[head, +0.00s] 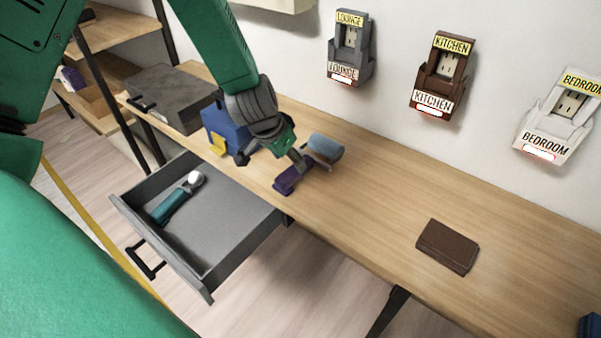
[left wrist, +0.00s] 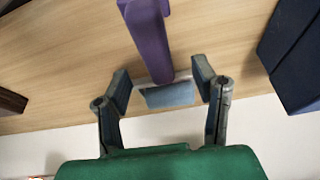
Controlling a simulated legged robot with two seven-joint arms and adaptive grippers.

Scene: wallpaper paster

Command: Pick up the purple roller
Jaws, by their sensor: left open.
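The purple roller (head: 290,180) lies on the wooden table near its front edge. Its purple handle points toward the front edge and its grey-blue roller head (head: 326,147) lies toward the wall. My left gripper (head: 296,163) is low over it, partly hiding the middle of the tool. In the left wrist view, the purple handle (left wrist: 149,42) runs from the top edge down to the grey-blue head. The open fingers of my left gripper (left wrist: 161,82) stand one on each side of the tool near its head. My right gripper is out of view.
A blue box (head: 222,130) stands just left of the gripper, with a grey case (head: 170,97) beyond. A brown block (head: 447,246) lies on the right of the table (head: 365,205). The open drawer (head: 225,205) holds a teal tool (head: 172,203). Labelled holders hang on the wall.

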